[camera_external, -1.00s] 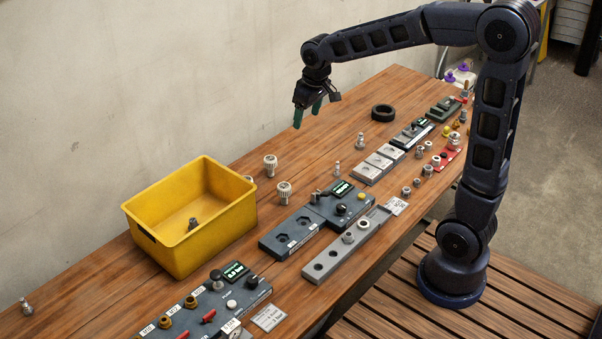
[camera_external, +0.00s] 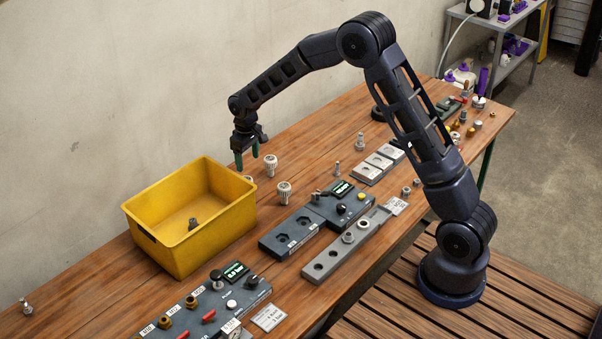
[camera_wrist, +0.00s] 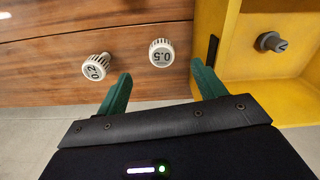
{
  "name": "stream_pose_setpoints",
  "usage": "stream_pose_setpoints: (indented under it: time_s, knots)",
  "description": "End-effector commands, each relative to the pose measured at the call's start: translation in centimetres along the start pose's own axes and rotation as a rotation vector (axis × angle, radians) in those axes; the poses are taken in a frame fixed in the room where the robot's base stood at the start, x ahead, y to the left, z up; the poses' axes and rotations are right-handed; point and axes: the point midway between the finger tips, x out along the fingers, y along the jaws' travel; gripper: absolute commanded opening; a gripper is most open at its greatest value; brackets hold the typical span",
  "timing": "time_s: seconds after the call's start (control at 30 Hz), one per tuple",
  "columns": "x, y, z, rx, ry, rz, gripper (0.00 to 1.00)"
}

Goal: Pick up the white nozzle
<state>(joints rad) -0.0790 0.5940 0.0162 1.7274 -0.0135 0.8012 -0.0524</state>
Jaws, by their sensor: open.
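Two pale white nozzles with ribbed heads stand on the bench right of the yellow bin: one farther back (camera_external: 270,163) and one nearer the front (camera_external: 284,190). In the wrist view, one white nozzle marked 0.2 (camera_wrist: 96,67) is at left and one marked 0.5 (camera_wrist: 161,52) is near the middle, just beyond the fingertips. A small part of another pale object (camera_external: 249,178) shows beside the bin's rim. My gripper (camera_external: 247,163) is open and empty above the bench near the bin; its green fingers also show in the wrist view (camera_wrist: 162,76).
The yellow bin (camera_external: 160,238) stands close left of the nozzles and holds a grey nozzle (camera_wrist: 271,42). A dark fixture with two sockets (camera_external: 290,232) lies in front. The wall is behind the bench. A metal fitting (camera_external: 360,141) stands farther right.

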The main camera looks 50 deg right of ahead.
Motion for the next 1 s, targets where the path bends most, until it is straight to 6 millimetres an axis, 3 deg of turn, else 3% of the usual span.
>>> stream_pose_setpoints:
  time_s: [0.1, 0.43, 0.7, 1.0]
  knots:
    - [2.3, -0.2, -1.0, -0.005, -0.013, -0.001, 0.69]
    - [4.8, -0.2, -1.5, -0.008, -0.02, -0.002, 0.69]
    - [8.5, -0.2, -1.4, -0.008, -0.021, -0.002, 0.69]
    - [10.6, -0.2, -1.3, -0.008, -0.021, -0.002, 0.69]
